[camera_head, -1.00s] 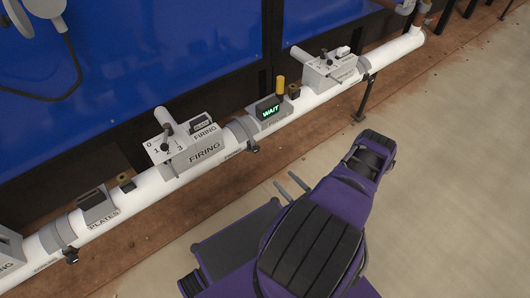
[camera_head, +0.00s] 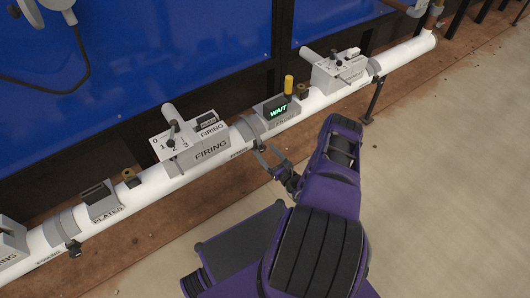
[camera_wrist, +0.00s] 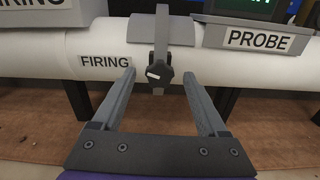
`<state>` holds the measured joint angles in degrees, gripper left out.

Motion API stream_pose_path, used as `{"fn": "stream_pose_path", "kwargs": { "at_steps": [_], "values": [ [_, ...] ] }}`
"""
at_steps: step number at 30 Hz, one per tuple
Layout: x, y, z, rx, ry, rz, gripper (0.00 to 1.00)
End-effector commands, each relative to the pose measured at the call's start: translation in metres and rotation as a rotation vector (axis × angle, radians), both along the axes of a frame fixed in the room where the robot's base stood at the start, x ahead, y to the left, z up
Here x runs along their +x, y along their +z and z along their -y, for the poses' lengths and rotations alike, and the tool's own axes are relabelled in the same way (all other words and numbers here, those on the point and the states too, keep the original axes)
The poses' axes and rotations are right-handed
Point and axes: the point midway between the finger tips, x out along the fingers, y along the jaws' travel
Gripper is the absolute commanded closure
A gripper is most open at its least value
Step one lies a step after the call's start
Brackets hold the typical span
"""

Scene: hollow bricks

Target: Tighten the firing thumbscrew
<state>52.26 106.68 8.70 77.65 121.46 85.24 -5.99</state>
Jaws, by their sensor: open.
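The firing thumbscrew is a black lobed knob with a white mark (camera_wrist: 159,73), on a grey clamp ring (camera_wrist: 161,35) around the white pipe, beside the small FIRING label (camera_wrist: 105,61). In the head view the knob (camera_head: 262,145) sits low on the front of the clamp (camera_head: 247,129), right of the FIRING box (camera_head: 192,142). My gripper (camera_wrist: 158,80) is open, its two fingers pointing toward the pipe with the knob between their tips in the wrist view. In the head view my gripper (camera_head: 265,154) is close in front of the knob. I cannot tell whether they touch.
The white pipe (camera_head: 410,55) runs diagonally across. A box with a lit WAIT display (camera_head: 278,109) stands right of the clamp, near the PROBE label (camera_wrist: 257,39). The PLATES box (camera_head: 100,203) is at left. Blue panels (camera_head: 190,45) stand behind; open floor (camera_head: 440,190) lies in front.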

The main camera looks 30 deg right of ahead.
Motion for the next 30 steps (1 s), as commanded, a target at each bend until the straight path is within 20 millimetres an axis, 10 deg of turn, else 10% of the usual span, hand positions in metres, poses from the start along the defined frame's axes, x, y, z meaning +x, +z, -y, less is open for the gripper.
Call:
{"fn": "stream_pose_path", "kwargs": {
  "at_steps": [12, 24, 30],
  "values": [
    [0.0083, 0.0, -0.001, 0.001, 0.001, -0.001, 0.26],
    [0.008, 0.0, -0.0008, 0.0, 0.001, -0.001, 0.98],
    [0.0079, 0.0, -0.0007, 0.005, 0.0, -0.001, 1.0]
  ]
}}
